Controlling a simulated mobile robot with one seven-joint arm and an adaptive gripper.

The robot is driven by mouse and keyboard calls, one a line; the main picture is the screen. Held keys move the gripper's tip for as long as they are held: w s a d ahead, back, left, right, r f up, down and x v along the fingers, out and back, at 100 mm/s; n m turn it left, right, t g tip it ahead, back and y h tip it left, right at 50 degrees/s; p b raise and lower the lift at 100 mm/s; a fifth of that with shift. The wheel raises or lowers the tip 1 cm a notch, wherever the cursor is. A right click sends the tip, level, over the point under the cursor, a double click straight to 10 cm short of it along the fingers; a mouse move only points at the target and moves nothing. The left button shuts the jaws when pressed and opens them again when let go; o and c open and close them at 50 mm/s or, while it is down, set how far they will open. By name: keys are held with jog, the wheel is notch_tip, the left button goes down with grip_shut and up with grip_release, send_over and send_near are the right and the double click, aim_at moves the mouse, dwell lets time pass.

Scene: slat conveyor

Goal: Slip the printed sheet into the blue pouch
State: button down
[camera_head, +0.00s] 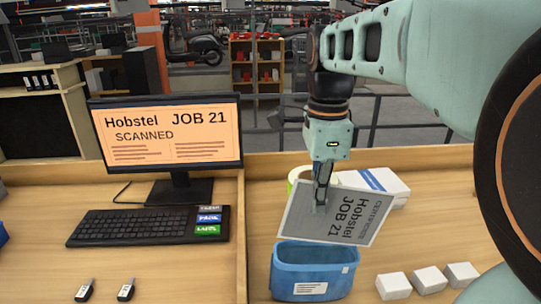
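The printed sheet (345,215) is grey and reads "Hobstel JOB 21", with its text turned sideways. My gripper (321,200) is shut on its left part and holds it tilted. The blue pouch (312,273) stands upright on the table with a white label on its front and its mouth facing up. The sheet is above and slightly right of the pouch in the picture, and its lower edge reaches the pouch's back rim in view. I cannot tell whether they touch. The sheet hides part of the pouch's far side.
Several small white boxes (427,280) stand right of the pouch. A white and blue box (373,184) and a green-edged roll (298,175) lie behind the sheet.

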jog(key=c, duration=2.1)
grip_release()
notch_tip(320, 180, up, 8)
jog(key=p, duration=0.7)
